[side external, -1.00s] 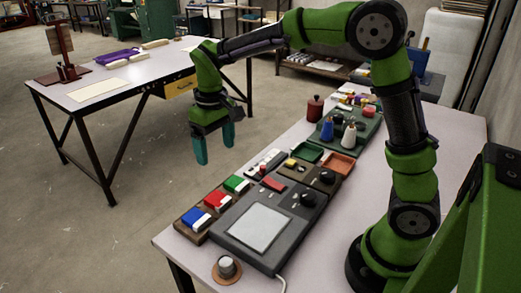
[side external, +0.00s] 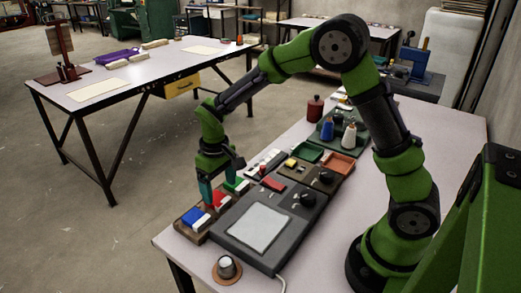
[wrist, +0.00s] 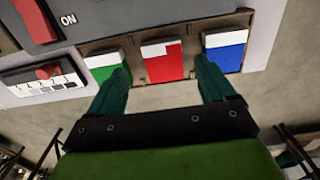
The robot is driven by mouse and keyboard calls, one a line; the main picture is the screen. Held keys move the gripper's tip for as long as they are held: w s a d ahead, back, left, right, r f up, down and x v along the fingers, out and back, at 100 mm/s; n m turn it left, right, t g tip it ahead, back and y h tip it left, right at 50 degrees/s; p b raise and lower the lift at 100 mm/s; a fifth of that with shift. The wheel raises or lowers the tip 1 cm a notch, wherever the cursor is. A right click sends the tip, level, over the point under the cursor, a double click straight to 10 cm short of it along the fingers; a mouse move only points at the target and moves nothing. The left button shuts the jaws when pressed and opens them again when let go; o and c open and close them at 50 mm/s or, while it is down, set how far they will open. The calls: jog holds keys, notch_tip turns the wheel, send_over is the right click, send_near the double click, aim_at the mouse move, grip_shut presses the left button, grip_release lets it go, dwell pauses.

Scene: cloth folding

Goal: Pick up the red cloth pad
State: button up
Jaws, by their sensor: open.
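The red cloth pad (wrist: 164,66) is the middle one of three pads in a brown tray (wrist: 255,18); it has a white part along one edge. The green pad (wrist: 104,68) and the blue pad (wrist: 226,54) lie on either side. My gripper (wrist: 160,80) is open, with its teal fingers apart and the red pad between them in the wrist view. In the side view my gripper (side external: 215,193) is low over the tray, and its fingers partly hide the red pad (side external: 220,200). I cannot tell whether the fingertips touch the pads.
A grey panel box (side external: 258,228) with a pale plate stands right beside the tray. A white switch strip (wrist: 45,82) lies past the green pad. A round knob (side external: 227,268) sits near the front table edge. The tray is close to the table's left edge.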

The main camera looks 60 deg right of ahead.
aim_at(220, 200)
jog(key=shift+a+f, duration=0.2)
jog(key=shift+f, duration=1.7)
jog(key=c, duration=1.1)
